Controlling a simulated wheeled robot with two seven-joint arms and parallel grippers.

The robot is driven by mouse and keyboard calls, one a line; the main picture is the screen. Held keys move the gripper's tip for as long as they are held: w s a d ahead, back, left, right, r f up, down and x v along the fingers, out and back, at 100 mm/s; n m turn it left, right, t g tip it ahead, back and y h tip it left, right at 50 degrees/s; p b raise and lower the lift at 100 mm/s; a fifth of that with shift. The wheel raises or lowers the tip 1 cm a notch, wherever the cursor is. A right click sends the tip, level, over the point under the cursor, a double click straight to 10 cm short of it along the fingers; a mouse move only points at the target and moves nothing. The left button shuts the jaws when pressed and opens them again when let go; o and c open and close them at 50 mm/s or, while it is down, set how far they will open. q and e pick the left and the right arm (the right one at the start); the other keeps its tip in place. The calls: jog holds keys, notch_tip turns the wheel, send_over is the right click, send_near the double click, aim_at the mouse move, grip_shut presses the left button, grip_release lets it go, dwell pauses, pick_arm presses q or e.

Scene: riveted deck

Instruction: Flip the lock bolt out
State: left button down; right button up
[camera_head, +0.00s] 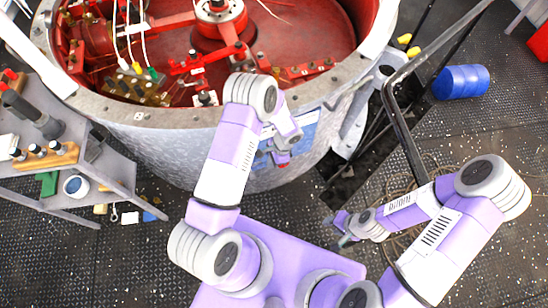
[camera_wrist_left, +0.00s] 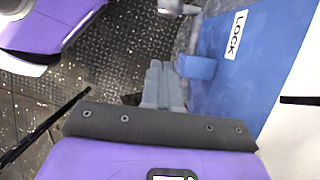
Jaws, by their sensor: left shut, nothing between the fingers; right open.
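The lock's blue panel (camera_wrist_left: 265,50) with a white LOCK label (camera_wrist_left: 236,35) fills the right of the left wrist view. It shows in the head view on the drum's side (camera_head: 303,126), partly behind my left arm. A small blue block (camera_wrist_left: 195,67), seemingly part of the lock bolt, sticks out at the panel's left edge, below a grey metal part (camera_wrist_left: 180,8). My left gripper (camera_wrist_left: 161,68) is shut and empty, its fingertips just left of the blue block; I cannot tell whether they touch. My right gripper (camera_head: 343,230) is open and empty, low and away from the panel.
The large round drum (camera_head: 190,150) has red machinery inside. A dark bent rail (camera_head: 395,110) stands to its right, with a blue barrel (camera_head: 461,82) beyond. A grey shelf cart (camera_head: 100,170) with tools stands at left. Open deck lies at lower left.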

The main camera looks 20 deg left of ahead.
pick_arm(q)
jog(key=s+a+f, duration=0.3)
jog(key=shift+s+a+f+b, duration=0.15)
jog(key=shift+a+f+b, duration=0.05)
jog(key=shift+a+b, duration=0.1)
pick_arm(e)
jog(key=shift+f, duration=0.5)
